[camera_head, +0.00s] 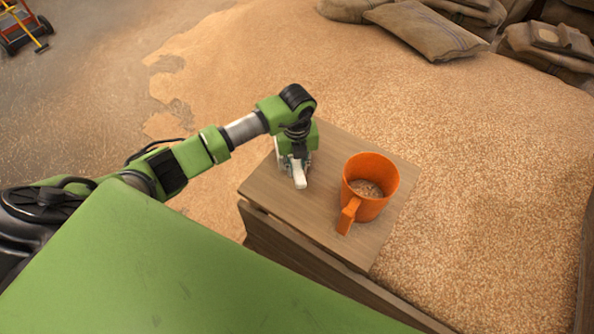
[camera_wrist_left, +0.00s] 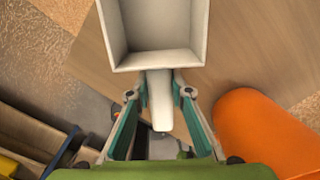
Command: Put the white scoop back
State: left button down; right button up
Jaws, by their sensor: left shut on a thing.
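The white scoop (camera_wrist_left: 154,58) shows in the left wrist view, with its square bowl at the top and its handle running down between the fingers. My left gripper (camera_wrist_left: 156,92) is shut on the scoop's handle. In the head view the left gripper (camera_head: 295,162) is over the back left part of the wooden crate top (camera_head: 318,205), and the white scoop (camera_head: 299,178) shows just below it. Whether the scoop touches the wood I cannot tell. My right gripper is in neither view.
An orange mug-like container (camera_head: 371,187) with grain in it stands on the crate top, right of the scoop. It also shows in the left wrist view (camera_wrist_left: 262,130). Loose grain (camera_head: 480,170) surrounds the crate. Sacks (camera_head: 428,30) lie at the back right.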

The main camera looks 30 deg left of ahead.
pick_arm(q)
notch_tip(320, 180, down, 2)
jog(key=shift+s+d+f, duration=0.1)
jog(key=shift+f, duration=0.05)
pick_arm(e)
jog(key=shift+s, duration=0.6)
pick_arm(q)
jog(key=c, duration=1.8)
grip_release()
jog(key=shift+f, duration=0.1)
jog(key=shift+c, duration=0.2)
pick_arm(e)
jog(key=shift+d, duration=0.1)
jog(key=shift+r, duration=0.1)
pick_arm(q)
jog(key=shift+r, duration=0.4)
jog(key=r, duration=0.5)
jog(key=r+b, duration=0.1)
jog(key=r, duration=0.5)
jog(key=shift+s+d+r, duration=0.1)
jog(key=shift+s+r, duration=0.05)
jog(key=shift+s, duration=0.05)
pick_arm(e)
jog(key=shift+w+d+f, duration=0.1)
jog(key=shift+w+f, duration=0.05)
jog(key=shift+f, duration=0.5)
